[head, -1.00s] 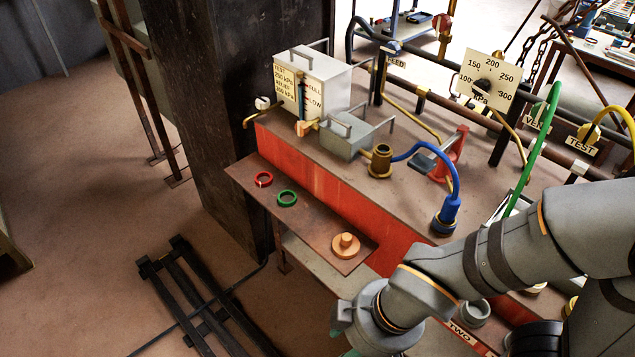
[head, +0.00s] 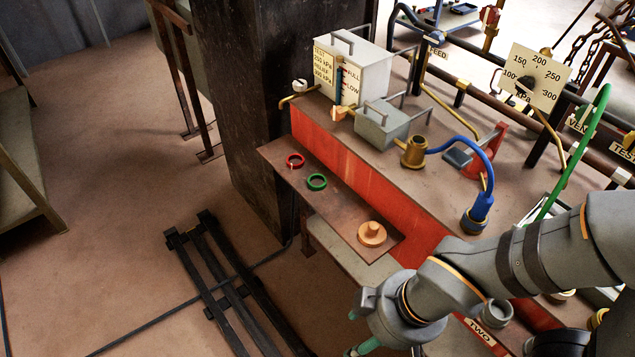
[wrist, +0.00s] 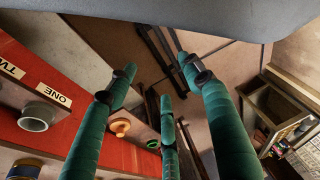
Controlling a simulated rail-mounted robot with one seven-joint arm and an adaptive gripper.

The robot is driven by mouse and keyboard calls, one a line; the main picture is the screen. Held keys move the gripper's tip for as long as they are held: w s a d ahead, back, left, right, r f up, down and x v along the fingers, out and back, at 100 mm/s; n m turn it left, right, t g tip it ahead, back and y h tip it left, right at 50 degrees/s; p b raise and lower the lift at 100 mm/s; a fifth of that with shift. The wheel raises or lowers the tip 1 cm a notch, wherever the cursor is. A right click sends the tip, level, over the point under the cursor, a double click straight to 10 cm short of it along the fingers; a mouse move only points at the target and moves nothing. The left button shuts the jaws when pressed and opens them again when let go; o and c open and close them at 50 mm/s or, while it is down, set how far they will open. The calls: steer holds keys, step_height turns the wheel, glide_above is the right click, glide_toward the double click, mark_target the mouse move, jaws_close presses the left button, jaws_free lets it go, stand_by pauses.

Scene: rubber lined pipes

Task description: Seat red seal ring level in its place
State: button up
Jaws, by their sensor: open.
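The red seal ring (head: 295,160) lies on the narrow brown shelf (head: 340,213) along the red bench front, at the shelf's far left end. My gripper (head: 362,349) is low at the bottom edge of the head view, well apart from the ring and nearer than the shelf. In the wrist view my gripper (wrist: 160,78) shows teal fingers spread apart with nothing between them. I cannot make out the red ring in the wrist view. A grey round socket (wrist: 38,116) is on the red front by the label ONE; whether it is the ring's place is unclear.
A green ring (head: 317,182) lies beside the red one, and an orange knobbed disc (head: 372,234) sits at the shelf's near end. A brass fitting (head: 413,151) with a blue hose stands on the bench. A dark rack (head: 230,280) lies on the floor left of the shelf.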

steer(key=o, duration=0.4)
steer(key=shift+c, duration=0.2)
